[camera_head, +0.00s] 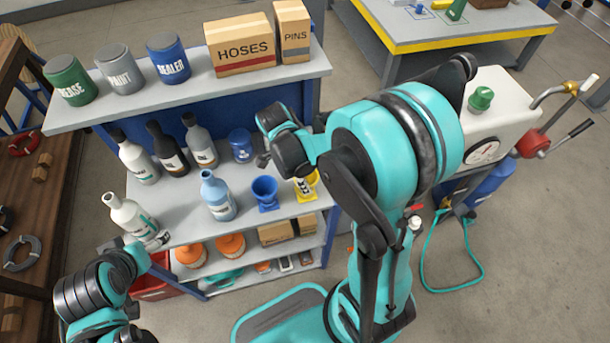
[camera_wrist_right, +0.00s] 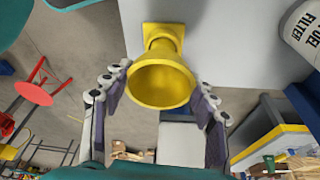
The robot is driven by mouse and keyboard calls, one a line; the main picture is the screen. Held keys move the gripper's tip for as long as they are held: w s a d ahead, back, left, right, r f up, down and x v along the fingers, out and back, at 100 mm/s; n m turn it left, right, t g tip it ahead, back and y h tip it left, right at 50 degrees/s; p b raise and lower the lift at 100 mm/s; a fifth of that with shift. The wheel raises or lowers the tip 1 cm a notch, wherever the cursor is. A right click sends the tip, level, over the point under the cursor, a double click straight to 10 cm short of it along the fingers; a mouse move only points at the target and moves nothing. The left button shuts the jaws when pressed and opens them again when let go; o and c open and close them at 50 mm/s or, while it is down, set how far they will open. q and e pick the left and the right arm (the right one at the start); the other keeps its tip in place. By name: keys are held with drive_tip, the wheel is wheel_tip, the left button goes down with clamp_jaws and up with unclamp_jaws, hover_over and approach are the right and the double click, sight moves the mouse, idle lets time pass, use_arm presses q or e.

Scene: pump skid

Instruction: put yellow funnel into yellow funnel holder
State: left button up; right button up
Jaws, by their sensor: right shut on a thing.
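The yellow funnel (camera_wrist_right: 160,88) is between the two fingers of my right gripper (camera_wrist_right: 162,80), its wide mouth facing the wrist camera. In the wrist view its narrow end lines up with the square yellow funnel holder (camera_wrist_right: 163,29) on the pale shelf. I cannot tell how deep the spout sits. In the head view the yellow funnel (camera_head: 312,178) and holder (camera_head: 302,198) are close together, partly covered by my right gripper (camera_head: 304,186), which is shut on the funnel.
A blue funnel (camera_head: 265,188) stands just left of the yellow one. A blue-white bottle (camera_head: 217,195) and several other bottles stand further left. A blue can (camera_head: 241,146) is behind. The upper shelf (camera_head: 195,98) holds cans and boxes. A white fuel filter canister (camera_wrist_right: 303,35) is nearby.

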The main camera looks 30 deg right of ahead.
drive_tip(key=o, duration=1.4)
drive_tip(key=shift+c, duration=0.2)
drive_tip(key=shift+r, duration=0.1)
drive_tip(key=v, duration=1.1)
drive_tip(key=shift+r, duration=0.4)
drive_tip(key=shift+a, duration=0.1)
